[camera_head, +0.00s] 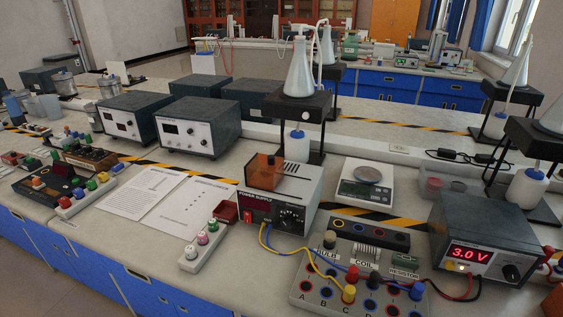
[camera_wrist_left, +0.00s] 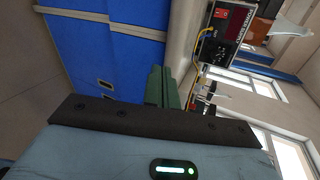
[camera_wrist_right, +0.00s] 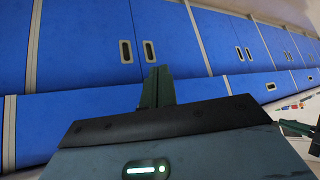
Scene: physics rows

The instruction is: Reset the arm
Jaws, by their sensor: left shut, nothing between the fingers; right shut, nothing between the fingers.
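Neither arm shows in the head view. My left gripper (camera_wrist_left: 163,88) shows in the left wrist view with its green fingers together and nothing between them. It is beside the bench front, with blue cabinet doors (camera_wrist_left: 105,50) to its left and the power supply (camera_wrist_left: 236,30) above and to its right. My right gripper (camera_wrist_right: 157,86) shows in the right wrist view, also with its fingers together and empty. It is in front of blue cabinet doors (camera_wrist_right: 85,45). Neither gripper touches anything that I can see.
The bench top (camera_head: 135,252) holds a power supply (camera_head: 280,195), a circuit board with coloured terminals (camera_head: 355,290), a meter reading 3.0 V (camera_head: 480,245), a scale (camera_head: 365,185), flasks on stands (camera_head: 299,75) and paper sheets (camera_head: 185,205). Free room lies at the bench's front left.

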